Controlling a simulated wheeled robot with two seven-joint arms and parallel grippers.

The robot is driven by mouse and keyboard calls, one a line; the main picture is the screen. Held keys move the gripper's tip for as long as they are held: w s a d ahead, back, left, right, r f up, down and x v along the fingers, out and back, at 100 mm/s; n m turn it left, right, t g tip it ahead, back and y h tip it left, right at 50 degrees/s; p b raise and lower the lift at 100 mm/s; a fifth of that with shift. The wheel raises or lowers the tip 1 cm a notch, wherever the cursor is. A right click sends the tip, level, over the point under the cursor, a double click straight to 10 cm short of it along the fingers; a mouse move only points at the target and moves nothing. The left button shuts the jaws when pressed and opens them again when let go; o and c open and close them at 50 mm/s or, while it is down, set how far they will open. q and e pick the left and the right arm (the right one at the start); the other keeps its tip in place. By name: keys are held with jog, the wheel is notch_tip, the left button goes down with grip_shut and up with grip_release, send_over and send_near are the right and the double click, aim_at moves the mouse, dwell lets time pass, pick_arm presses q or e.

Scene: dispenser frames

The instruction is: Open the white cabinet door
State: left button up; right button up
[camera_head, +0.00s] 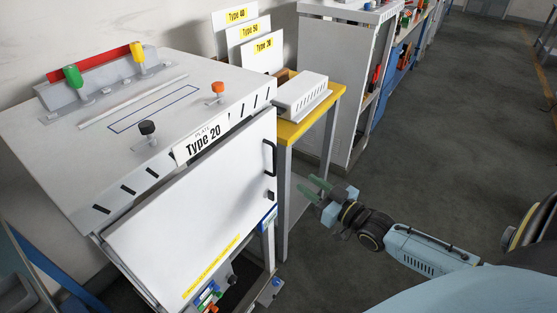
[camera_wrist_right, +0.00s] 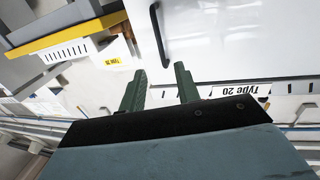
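The white cabinet door (camera_head: 190,215) is the front panel of the cabinet marked "Type 20" (camera_head: 200,141). It looks shut or nearly so. Its dark handle (camera_head: 268,158) is upright near the door's right edge, with a small lock below it. My right gripper (camera_head: 309,186) is open and empty, to the right of the handle and apart from it. In the right wrist view, the open green fingers (camera_wrist_right: 160,72) point toward the door (camera_wrist_right: 225,35), and the handle (camera_wrist_right: 160,38) shows just beyond the fingertips. My left gripper is not in view.
A yellow-edged table (camera_head: 315,115) with a vented white box (camera_head: 303,92) stands right behind the cabinet. Knobs and levers are on the cabinet top. Coloured switches (camera_head: 207,297) are below the door. Grey floor (camera_head: 430,130) to the right is clear.

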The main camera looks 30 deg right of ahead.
jog(key=w+a, duration=0.2)
jog(key=w, duration=1)
jog(key=shift+a+b, duration=0.2)
jog(key=shift+b, duration=0.25)
grip_shut()
